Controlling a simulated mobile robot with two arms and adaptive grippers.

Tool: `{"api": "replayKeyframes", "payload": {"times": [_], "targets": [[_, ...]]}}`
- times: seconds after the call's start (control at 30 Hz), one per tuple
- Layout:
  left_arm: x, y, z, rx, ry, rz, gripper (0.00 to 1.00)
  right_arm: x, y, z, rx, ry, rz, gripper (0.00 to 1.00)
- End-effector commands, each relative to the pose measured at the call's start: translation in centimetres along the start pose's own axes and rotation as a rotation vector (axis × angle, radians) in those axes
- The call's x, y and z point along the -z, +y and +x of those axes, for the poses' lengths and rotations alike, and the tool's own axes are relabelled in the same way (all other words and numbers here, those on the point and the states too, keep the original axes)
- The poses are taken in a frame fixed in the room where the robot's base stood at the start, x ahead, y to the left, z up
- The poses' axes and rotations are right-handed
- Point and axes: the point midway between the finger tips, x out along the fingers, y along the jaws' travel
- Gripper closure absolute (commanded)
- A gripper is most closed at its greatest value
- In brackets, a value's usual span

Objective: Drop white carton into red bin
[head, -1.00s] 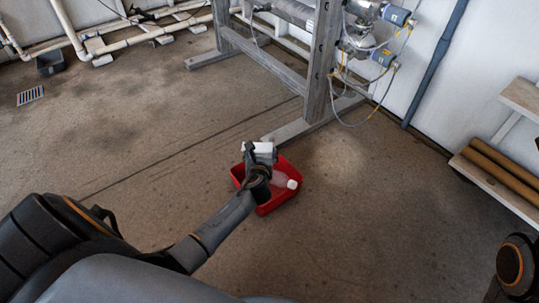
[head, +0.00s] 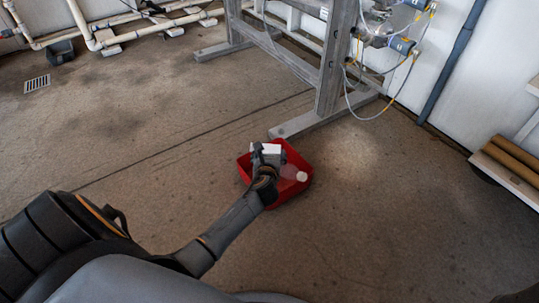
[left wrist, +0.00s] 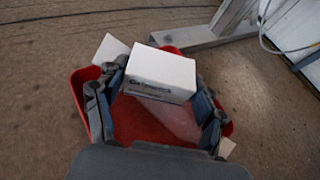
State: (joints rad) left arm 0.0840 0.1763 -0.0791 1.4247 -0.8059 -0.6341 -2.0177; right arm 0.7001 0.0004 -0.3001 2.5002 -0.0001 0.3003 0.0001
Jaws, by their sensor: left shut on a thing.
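The white carton (left wrist: 163,72) is between the fingers of my left gripper (left wrist: 155,98), which is shut on it. In the head view the carton (head: 265,149) shows as a small white block at the end of my left gripper (head: 266,158). The red bin (head: 300,160) stands on the floor, with the gripper and carton over it as seen from the head. In the left wrist view the bin (left wrist: 77,84) lies behind and below the carton. The gap between carton and bin is unclear. My right gripper is out of view.
A wooden shelf with brown tubes (head: 515,160) is at the right. The left floor is open.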

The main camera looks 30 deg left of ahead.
Motion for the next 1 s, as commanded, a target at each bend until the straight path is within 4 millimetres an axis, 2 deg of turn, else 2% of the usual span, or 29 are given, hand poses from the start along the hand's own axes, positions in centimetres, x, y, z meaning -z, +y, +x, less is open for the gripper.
{"api": "replayKeyframes", "payload": {"times": [0.2, 0.23, 0.33, 0.37, 0.77, 0.87, 1.0], "targets": [[0.0, 0.0, 0.0, 0.0, 0.0, 0.0, 0.45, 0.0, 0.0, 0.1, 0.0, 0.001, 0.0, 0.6], [0.0, 0.0, 0.0, 0.0, 0.0, 0.0, 0.28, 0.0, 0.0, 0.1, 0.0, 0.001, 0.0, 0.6], [0.0, 0.0, 0.0, 0.0, 0.0, 0.0, 0.08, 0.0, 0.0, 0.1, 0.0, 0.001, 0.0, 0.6], [0.0, 0.0, 0.0, 0.0, 0.0, 0.0, 0.04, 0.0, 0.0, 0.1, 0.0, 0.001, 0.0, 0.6], [-0.4, 0.0, -0.1, 0.0, -0.002, -0.001, 0.04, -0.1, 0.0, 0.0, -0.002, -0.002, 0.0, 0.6], [-1.4, 0.1, -0.4, -0.001, -0.005, -0.001, 0.04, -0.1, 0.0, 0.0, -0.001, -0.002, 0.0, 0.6], [-3.8, 0.1, -1.4, 0.001, -0.008, -0.001, 0.04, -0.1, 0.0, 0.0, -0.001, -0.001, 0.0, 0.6]]}}
